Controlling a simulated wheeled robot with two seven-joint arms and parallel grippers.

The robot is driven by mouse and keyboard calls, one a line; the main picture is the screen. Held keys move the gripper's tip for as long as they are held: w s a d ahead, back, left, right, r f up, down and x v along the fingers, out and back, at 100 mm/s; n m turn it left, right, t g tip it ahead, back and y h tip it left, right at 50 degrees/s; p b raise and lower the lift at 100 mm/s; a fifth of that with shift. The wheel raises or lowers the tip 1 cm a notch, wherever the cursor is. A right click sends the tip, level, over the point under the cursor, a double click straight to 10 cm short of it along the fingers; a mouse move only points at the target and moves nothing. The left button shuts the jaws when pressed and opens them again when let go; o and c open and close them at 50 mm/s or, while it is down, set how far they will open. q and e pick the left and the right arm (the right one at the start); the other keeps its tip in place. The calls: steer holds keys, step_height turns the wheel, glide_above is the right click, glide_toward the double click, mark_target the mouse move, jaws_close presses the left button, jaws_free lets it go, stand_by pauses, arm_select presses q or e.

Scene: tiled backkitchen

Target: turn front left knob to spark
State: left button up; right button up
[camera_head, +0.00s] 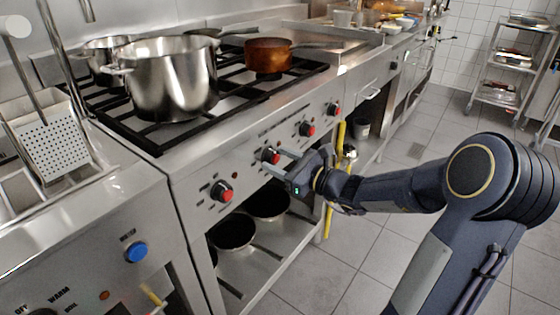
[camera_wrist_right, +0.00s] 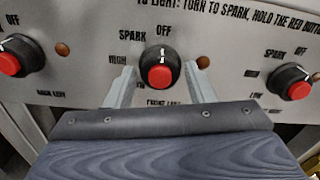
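The front left knob (camera_wrist_right: 159,68) is a black dial with a red centre in the middle of the right wrist view. Its white mark points up at OFF, with SPARK printed to the left. In the head view the same knob (camera_head: 271,155) is second from the near end of the stove panel. My right gripper (camera_wrist_right: 162,88) is open, with one finger on each side of the knob's lower part. I cannot tell whether the fingers touch it. The right gripper also shows in the head view (camera_head: 280,163). My left gripper is not in view.
Neighbouring red knobs stand left (camera_wrist_right: 12,56) and right (camera_wrist_right: 292,82) on the panel. A large steel pot (camera_head: 172,85) and a copper pan (camera_head: 268,55) sit on the stove. Pans (camera_head: 234,232) lie on the shelf below.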

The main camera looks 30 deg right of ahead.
steer(key=c, duration=0.7)
steer(key=shift+f+n+b, duration=0.2)
steer(key=shift+n+b, duration=0.4)
steer(key=shift+b, duration=0.3)
steer(key=n+b, duration=0.5)
steer(key=b, duration=0.1)
steer(key=shift+f+b, duration=0.1)
steer(key=shift+b, duration=0.3)
steer(key=shift+r+n+b, duration=0.2)
steer(key=shift+n+b, duration=0.6)
steer(key=shift+b, duration=0.15)
steer(key=o, duration=1)
steer(key=shift+r, duration=0.1)
